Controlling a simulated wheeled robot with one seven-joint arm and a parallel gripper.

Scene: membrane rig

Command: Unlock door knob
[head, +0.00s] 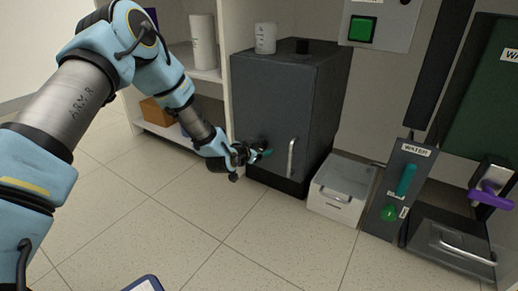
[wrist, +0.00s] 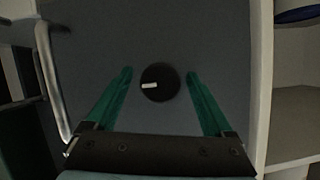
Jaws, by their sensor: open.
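The door knob (wrist: 159,82) is a round black knob with a white pointer mark on the dark grey cabinet door (wrist: 190,35). In the wrist view its mark lies nearly level and points left. My gripper (wrist: 160,76) is open, with one green finger on each side of the knob; a gap shows on both sides and neither finger touches it. In the head view my gripper (head: 266,153) is at the front of the dark grey cabinet (head: 275,105), left of its vertical handle (head: 291,157). The knob is hidden there behind my gripper.
A white cup (head: 265,38) stands on the cabinet. A white shelf unit (head: 225,50) is close on the left, with a brown box (head: 157,111) inside. A light grey box (head: 340,190) and a panel with a teal handle (head: 406,180) stand to the right.

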